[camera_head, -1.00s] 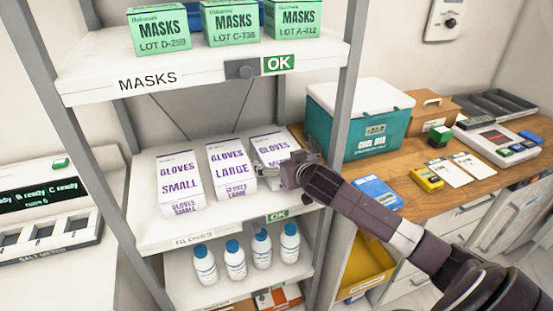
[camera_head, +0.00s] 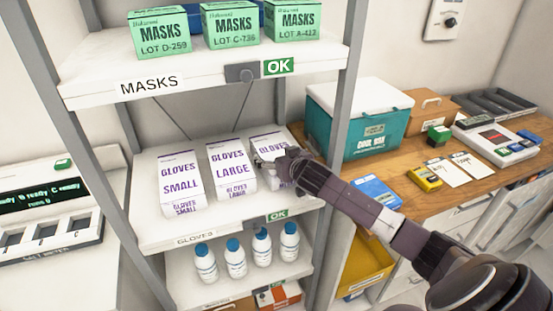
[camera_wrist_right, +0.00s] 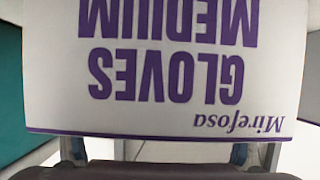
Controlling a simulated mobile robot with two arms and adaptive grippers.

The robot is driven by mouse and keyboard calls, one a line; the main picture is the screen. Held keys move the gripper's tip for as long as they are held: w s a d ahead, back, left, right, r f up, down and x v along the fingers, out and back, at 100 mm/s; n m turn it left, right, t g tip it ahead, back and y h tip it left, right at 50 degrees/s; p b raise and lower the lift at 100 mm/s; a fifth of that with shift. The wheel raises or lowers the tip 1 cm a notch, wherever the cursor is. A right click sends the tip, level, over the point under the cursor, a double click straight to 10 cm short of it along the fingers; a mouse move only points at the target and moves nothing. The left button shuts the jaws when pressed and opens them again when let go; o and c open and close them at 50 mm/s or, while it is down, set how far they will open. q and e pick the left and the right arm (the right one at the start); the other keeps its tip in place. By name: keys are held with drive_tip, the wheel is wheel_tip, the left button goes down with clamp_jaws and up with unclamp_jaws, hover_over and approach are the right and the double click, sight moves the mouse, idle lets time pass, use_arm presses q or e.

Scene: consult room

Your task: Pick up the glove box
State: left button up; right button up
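A white glove box with purple print (camera_head: 268,142) stands at the right end of a row on the middle shelf. In the right wrist view its face (camera_wrist_right: 165,60) reads "Gloves Medium" upside down and fills most of the picture. My right gripper (camera_head: 268,163) is at the front of this box and covers part of it. In the wrist view its fingers (camera_wrist_right: 156,153) stand apart at the box's top edge; their tips are hidden, and I cannot tell whether they touch it. The large glove box (camera_head: 231,165) and small glove box (camera_head: 180,180) stand to its left. My left gripper is out of view.
The shelf above (camera_head: 200,82) holds green mask boxes (camera_head: 293,22). White bottles with blue caps (camera_head: 262,250) stand below. The rack's right post (camera_head: 345,100) is close to my right arm. A teal cool box (camera_head: 355,120) stands on the wooden counter at right.

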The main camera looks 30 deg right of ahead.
drive_tip(key=c, duration=0.8)
drive_tip(key=shift+r, duration=0.1)
drive_tip(key=shift+c, duration=0.5)
